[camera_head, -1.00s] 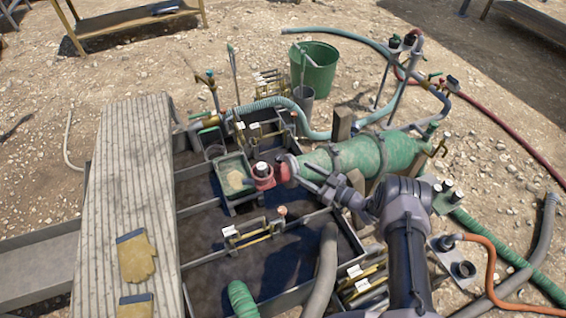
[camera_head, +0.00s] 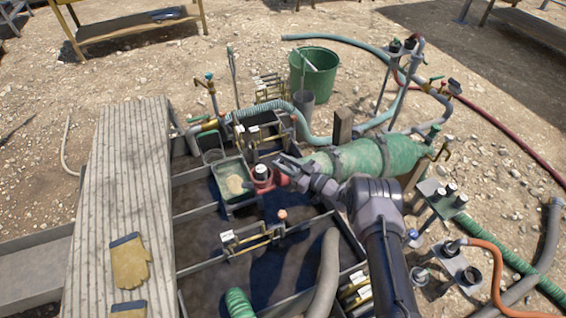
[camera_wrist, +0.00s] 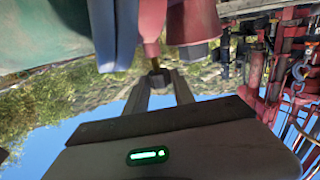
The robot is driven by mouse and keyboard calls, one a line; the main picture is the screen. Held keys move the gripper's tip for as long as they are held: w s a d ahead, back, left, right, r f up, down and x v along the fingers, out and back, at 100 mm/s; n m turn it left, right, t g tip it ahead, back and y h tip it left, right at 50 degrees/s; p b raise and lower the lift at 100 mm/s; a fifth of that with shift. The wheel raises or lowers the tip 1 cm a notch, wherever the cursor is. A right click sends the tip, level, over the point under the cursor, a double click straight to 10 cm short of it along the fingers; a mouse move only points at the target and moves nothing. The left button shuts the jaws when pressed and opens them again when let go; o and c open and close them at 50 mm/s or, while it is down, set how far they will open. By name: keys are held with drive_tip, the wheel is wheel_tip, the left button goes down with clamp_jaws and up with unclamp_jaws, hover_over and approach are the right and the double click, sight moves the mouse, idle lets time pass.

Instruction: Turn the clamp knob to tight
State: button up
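The green cylinder (camera_head: 370,157) lies on its side at the right of the tank, with a red fitting (camera_head: 262,182) beside its left end. My gripper (camera_head: 282,163) is at that end, its two fingers apart, close to the red fitting. In the wrist view, a small dark piece (camera_wrist: 157,79) on a short brass stem under a red part (camera_wrist: 152,22) shows between my fingers (camera_wrist: 162,82). It may be the clamp knob. I cannot tell whether the fingers touch it. My gripper hides part of the cylinder's end in the head view.
A wooden plank walkway (camera_head: 120,210) with yellow gloves (camera_head: 129,262) runs along the left. The tank (camera_head: 230,268) has several dividers and hoses. A green bucket (camera_head: 315,70) stands behind. Valve pipes and hoses crowd the right side.

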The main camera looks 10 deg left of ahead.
clamp_jaws()
drive_tip(key=shift+r+p, duration=0.1)
drive_tip(key=shift+p, duration=0.45)
drive_tip(key=shift+s+m+t+h+p, duration=0.15)
drive_tip(key=shift+m+t+h+p, duration=0.15)
drive_tip(key=shift+m+t+p, duration=0.3)
drive_tip(key=m+t+h+p, duration=0.2)
drive_tip(key=t, duration=0.1)
drive_tip(key=shift+s+a, duration=0.15)
drive_tip(key=shift+a, duration=0.05)
drive_tip(key=shift+m+t+h+p, duration=0.9)
drive_tip(key=shift+m+t+h, duration=0.3)
drive_tip(key=shift+t+h, duration=0.25)
